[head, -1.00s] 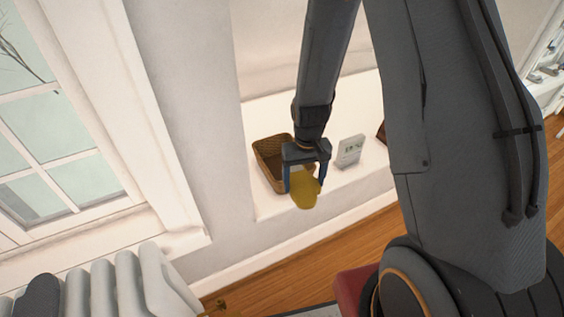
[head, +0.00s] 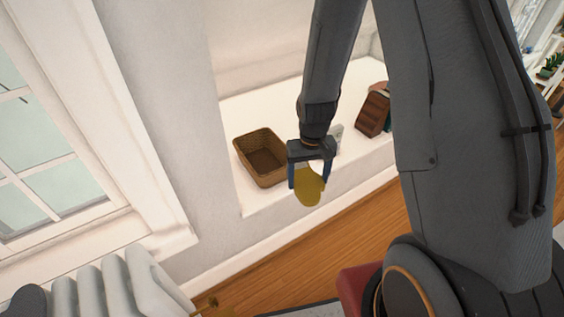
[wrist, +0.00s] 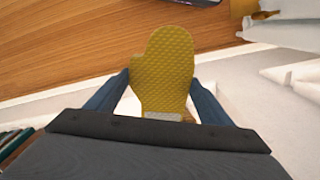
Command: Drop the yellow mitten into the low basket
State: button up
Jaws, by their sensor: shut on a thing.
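The yellow mitten (head: 309,187) hangs from my gripper (head: 310,180), which is shut on it. In the wrist view the mitten (wrist: 164,72) lies between the two blue fingers of my gripper (wrist: 160,95), its grey cuff edge close to the palm. The low basket (head: 262,158) is brown, woven and open at the top. It stands on a white ledge, left of my gripper in the head view. The part of its inside that I see looks empty. The mitten is beside the basket in the picture, not over its opening.
The white ledge (head: 225,117) also bears a brown slatted object (head: 373,113) and a small pale object (head: 337,138) partly hidden behind my gripper. A white radiator (head: 110,285) stands at the lower left. Wooden floor (head: 290,245) lies below the ledge.

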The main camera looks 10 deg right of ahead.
aim_at(270, 164)
jog(key=z, duration=0.8)
jog(key=k, duration=1.05)
jog(key=z, duration=0.75)
jog(key=i, duration=1.4)
jog(key=u, duration=1.6)
jog(key=i, duration=0.6)
jog(key=u, duration=0.65)
jog(key=i, duration=0.5)
